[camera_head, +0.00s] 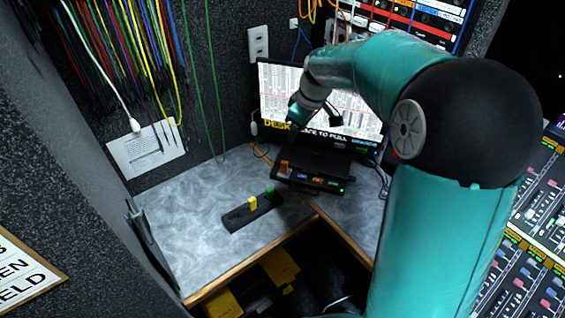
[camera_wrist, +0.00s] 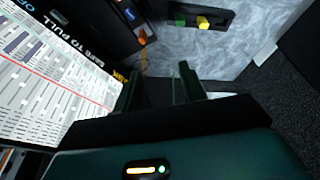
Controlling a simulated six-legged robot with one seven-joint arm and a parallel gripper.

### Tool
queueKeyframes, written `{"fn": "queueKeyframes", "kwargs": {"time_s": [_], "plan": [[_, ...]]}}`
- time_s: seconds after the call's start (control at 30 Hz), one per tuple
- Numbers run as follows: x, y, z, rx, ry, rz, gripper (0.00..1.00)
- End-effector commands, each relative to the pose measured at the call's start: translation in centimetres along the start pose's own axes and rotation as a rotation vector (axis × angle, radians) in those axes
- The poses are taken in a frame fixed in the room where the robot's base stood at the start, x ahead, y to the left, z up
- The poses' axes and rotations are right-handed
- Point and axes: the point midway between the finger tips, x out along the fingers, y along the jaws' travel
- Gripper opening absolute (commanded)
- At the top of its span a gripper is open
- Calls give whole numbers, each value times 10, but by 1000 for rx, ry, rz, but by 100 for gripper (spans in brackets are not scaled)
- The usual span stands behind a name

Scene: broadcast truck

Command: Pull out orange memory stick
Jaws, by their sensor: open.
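The orange memory stick (camera_head: 284,167) stands up from the left front of a black desk device (camera_head: 322,164) below the monitor. It also shows small near the top of the wrist view (camera_wrist: 142,37). My gripper (camera_head: 293,131) hangs above and behind the device, in front of the screen. In the wrist view its two dark fingers (camera_wrist: 161,82) are apart with nothing between them, and the stick lies beyond them, not touching.
A black holder (camera_head: 238,220) with a yellow stick (camera_head: 252,203) and a green stick (camera_head: 270,190) lies on the grey desk (camera_head: 190,215). The monitor (camera_head: 350,120) stands close behind my gripper. Cables (camera_head: 150,50) hang on the left wall. The left desk is mostly clear.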

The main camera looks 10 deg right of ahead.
Motion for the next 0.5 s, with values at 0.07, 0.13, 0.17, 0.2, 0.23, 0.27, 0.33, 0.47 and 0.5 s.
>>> {"fn": "queueKeyframes", "kwargs": {"time_s": [0.07, 0.13, 0.17, 0.2, 0.23, 0.27, 0.33, 0.47, 0.5], "plan": [[23, 16, -4, -37, 7, -29, 42], [41, 28, -8, -76, 17, -52, 42], [49, 34, -9, -91, 22, -60, 42], [60, 40, -10, -111, 30, -73, 42], [68, 46, -11, -125, 36, -82, 42], [76, 51, -12, -140, 43, -90, 42], [96, 62, -13, -174, 58, -110, 42], [126, 78, -13, -223, 88, -137, 42], [132, 82, -12, -235, 95, -142, 42]]}}
